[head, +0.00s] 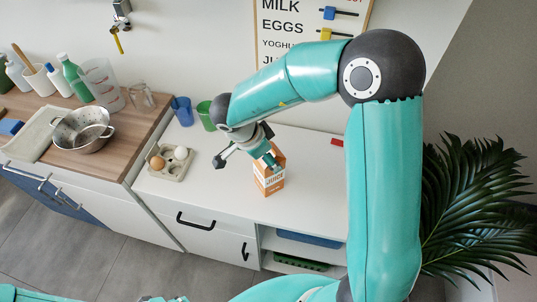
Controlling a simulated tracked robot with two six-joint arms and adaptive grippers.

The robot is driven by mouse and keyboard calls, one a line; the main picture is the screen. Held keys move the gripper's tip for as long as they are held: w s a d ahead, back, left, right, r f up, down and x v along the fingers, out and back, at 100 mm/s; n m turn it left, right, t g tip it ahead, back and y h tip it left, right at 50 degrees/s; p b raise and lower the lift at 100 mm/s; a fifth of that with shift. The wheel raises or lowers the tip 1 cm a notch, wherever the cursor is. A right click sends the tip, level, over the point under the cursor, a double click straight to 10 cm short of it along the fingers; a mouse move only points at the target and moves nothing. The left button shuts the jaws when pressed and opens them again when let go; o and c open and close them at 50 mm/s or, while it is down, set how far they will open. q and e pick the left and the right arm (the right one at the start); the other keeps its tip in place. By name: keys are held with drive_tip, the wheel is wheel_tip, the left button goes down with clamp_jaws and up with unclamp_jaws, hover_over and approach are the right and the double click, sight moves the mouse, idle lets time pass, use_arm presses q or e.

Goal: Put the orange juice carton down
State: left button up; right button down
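The orange juice carton (270,184), orange and white with "JUICE" on its front, stands upright on the white counter (315,190). My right gripper (246,162) is at the carton's top left, with its fingers spread wide. One finger is out to the left over the counter. The other overlaps the carton's top in the picture and hides part of it; I cannot tell whether it touches. Only a sliver of what may be my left gripper (165,299) shows at the bottom edge.
An egg tray (172,172) with eggs, a blue cup (182,110) and a green cup (206,115) stand left of the carton. A colander (82,132) sits on the wooden worktop. A red item (338,142) lies at the back. The counter right of the carton is clear.

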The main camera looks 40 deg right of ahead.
drive_tip(key=shift+r, duration=0.1)
drive_tip(key=shift+c, duration=0.7)
unclamp_jaws()
drive_tip(key=v, duration=1.2)
drive_tip(key=shift+p, duration=0.4)
